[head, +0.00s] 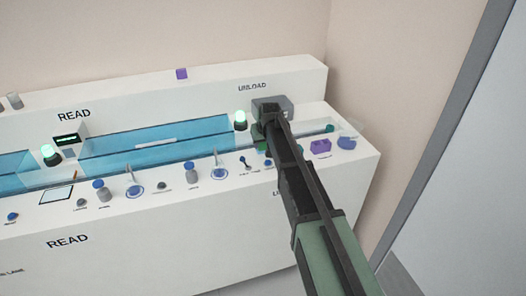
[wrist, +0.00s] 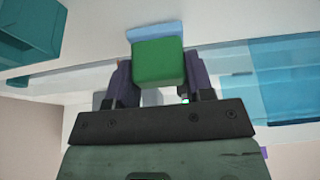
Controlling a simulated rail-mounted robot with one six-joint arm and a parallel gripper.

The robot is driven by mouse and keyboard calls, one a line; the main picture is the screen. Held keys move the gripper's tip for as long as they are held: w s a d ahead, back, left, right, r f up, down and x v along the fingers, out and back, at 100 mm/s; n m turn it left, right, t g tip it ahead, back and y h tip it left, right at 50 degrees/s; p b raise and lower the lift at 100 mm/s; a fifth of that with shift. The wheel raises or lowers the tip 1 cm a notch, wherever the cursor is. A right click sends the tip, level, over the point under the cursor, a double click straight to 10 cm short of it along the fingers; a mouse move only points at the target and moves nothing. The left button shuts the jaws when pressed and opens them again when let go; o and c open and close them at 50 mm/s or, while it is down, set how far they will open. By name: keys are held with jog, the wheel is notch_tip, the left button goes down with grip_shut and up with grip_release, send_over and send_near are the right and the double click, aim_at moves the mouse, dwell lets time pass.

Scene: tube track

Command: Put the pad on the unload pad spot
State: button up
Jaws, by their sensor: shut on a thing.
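A green block (wrist: 158,62), which looks like the pad, sits between the two dark fingers of my gripper (wrist: 158,88) in the wrist view. The fingers are shut on its sides. In the head view my gripper (head: 264,132) is over the right end of the white bench, under the UNLOAD label, and a bit of green (head: 262,146) shows beside it. A light blue strip (wrist: 155,30) shows just beyond the block in the wrist view; I cannot tell whether they touch. I cannot make out the unload pad spot for certain, as my arm covers part of that area.
A grey box (head: 284,104) stands behind my gripper. A lit green lamp (head: 240,121) is to its left. Several knobs line the front of the white bench (head: 200,240).

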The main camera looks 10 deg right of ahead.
jog(key=shift+p, duration=0.3)
jog(key=shift+f, duration=0.25)
jog(key=o, duration=1)
jog(key=shift+r, duration=0.1)
jog(key=a+p+v, duration=0.1)
jog(key=p+v, duration=1)
jog(key=v, duration=0.2)
jog(key=s+g, duration=0.1)
jog(key=s, duration=0.9)
jog(key=s+f+m+g, duration=0.1)
jog(key=s+g, duration=0.1)
jog(key=s, duration=0.8)
jog(key=s+g, duration=0.1)
jog(key=s, duration=0.9)
jog(key=shift+s+d+f+g+h, duration=0.25)
jog(key=shift+s+f+g+h, duration=0.05)
jog(key=shift+s+f, duration=0.1)
